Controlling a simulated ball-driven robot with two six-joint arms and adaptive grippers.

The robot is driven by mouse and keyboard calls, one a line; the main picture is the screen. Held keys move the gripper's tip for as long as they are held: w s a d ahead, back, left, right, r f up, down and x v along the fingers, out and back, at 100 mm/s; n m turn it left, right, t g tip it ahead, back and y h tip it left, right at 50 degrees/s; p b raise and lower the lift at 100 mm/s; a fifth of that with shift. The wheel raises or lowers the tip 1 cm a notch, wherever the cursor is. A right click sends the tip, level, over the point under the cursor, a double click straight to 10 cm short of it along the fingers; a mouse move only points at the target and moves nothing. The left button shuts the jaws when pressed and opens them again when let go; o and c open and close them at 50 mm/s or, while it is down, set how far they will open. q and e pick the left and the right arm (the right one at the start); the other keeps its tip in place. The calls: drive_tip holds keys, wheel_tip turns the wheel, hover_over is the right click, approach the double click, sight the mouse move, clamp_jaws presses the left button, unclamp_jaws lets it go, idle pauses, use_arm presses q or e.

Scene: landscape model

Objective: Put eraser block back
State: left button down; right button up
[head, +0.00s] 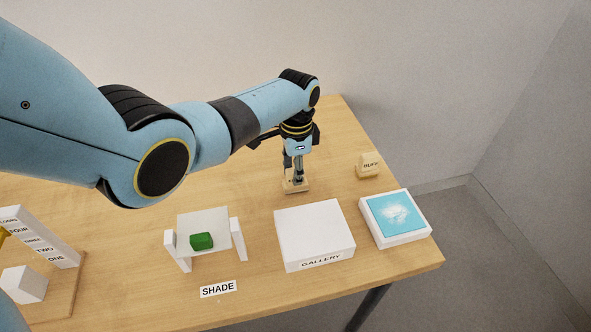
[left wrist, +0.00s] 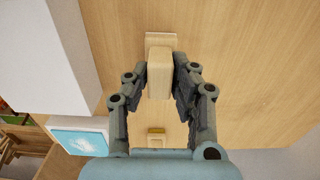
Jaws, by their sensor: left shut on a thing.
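My left gripper (head: 295,176) is shut on a pale tan block, likely the eraser block, which shows between the fingers in the left wrist view (left wrist: 159,76). The fingers point down over the table behind the white GALLERY box. A pale tan flat piece (left wrist: 160,39) shows just past the block's far end, and a pale base (head: 296,187) shows beneath the fingers in the head view. I cannot tell whether the block touches it. The fingers hide much of the block in the head view. My right gripper is out of view.
The white GALLERY box (head: 315,236) stands in front of the gripper. To its right are a cream BUFF block (head: 369,166) and a white-framed blue panel (head: 415,237). The wooden table (head: 342,130) is clear behind.

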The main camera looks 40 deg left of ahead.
use_arm(q)
drive_tip(key=shift+f, duration=0.1)
drive_tip(key=c, duration=1)
unclamp_jaws()
drive_tip(key=shift+c, duration=0.2)
wheel_tip(320, 180, up, 12)
